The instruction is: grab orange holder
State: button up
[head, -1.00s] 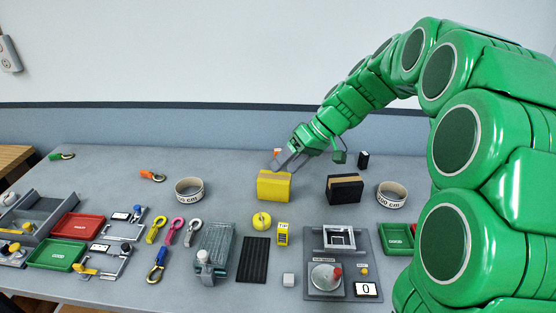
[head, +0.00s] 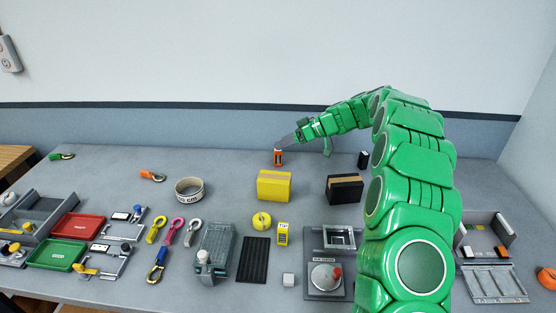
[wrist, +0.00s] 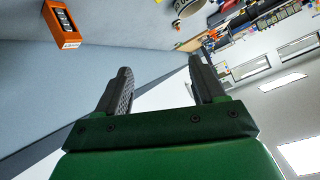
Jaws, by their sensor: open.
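The orange holder (head: 278,157) stands upright at the back of the table, behind the yellow box, with a dark front. In the wrist view the orange holder (wrist: 60,20) shows at the upper left, tilted in the picture, with dark contents and a small white label. My gripper (head: 283,143) is at the upper edge of the holder in the head view; I cannot tell there whether they touch. In the wrist view my gripper (wrist: 160,72) is open with nothing between its fingers, and the holder is off to its left.
A yellow box (head: 274,187) stands in front of the holder, and a black box (head: 344,190) is to its right. A small black object (head: 363,159) stands at the back right.

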aim_at(278, 157)
jog(key=shift+w+d+f+n+t+y, duration=0.15)
jog(key=shift+w+f+n+t, duration=0.25)
jog(key=shift+w+f, duration=1.3)
jog(key=shift+w+d+f+n+t+y, duration=0.1)
jog(key=shift+w+f+n+t+y, duration=0.25)
jog(key=shift+w+f, duration=1.4)
jog(key=shift+w+d+f+n+t+y, duration=0.1)
jog(key=shift+w+f+n+t, duration=0.3)
jog(key=shift+w+f, duration=1.3)
jog(key=shift+w+a+f, duration=0.4)
jog(key=shift+w+a, duration=0.15)
jog(key=shift+a, duration=0.2)
jog(key=shift+x, duration=1.65)
jog(key=shift+f, duration=0.1)
jog(key=c, duration=1.1)
